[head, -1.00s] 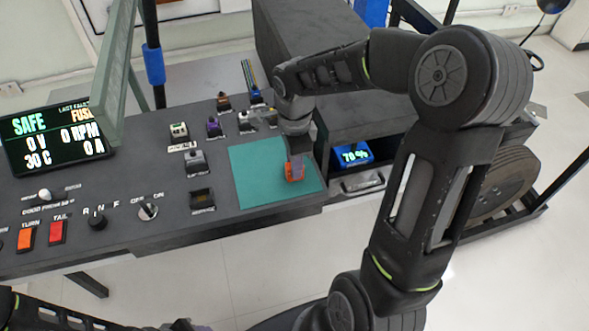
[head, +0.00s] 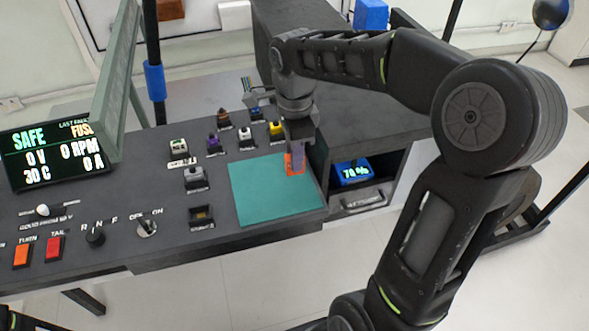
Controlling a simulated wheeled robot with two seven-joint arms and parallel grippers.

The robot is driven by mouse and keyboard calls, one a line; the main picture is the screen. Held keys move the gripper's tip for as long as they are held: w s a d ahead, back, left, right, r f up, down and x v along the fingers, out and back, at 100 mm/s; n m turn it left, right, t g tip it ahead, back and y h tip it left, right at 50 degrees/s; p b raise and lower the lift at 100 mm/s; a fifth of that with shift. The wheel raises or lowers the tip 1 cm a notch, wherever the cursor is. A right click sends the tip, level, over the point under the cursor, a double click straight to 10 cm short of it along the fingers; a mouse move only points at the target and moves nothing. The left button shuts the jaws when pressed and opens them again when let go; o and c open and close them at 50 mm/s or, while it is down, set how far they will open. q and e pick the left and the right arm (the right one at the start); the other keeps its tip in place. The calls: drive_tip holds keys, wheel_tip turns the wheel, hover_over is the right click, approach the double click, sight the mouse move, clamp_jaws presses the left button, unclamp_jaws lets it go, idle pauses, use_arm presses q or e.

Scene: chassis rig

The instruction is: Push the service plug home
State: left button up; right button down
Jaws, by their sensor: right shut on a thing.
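The orange service plug (head: 294,164) is in my right gripper (head: 297,158), over the upper right part of the green mat (head: 270,200). The gripper points down and is shut on the plug; the fingers hide part of it. I cannot tell whether a small gap separates the plug from the mat. A dark square socket with a yellowish inside (head: 202,216) is in the panel just left of the mat; I cannot tell whether it is the plug's socket. My left gripper is out of view.
Several small connectors, including a yellow one (head: 276,129) and a purple one (head: 214,143), stand behind the mat. A display (head: 52,150) reads SAFE, 0 V. A blue 70% meter (head: 353,172) sits in a bay right of the mat. Switches line the panel's left.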

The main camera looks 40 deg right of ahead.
drive_tip(key=shift+r, duration=0.7)
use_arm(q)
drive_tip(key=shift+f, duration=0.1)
use_arm(e)
drive_tip(key=shift+f, duration=0.1)
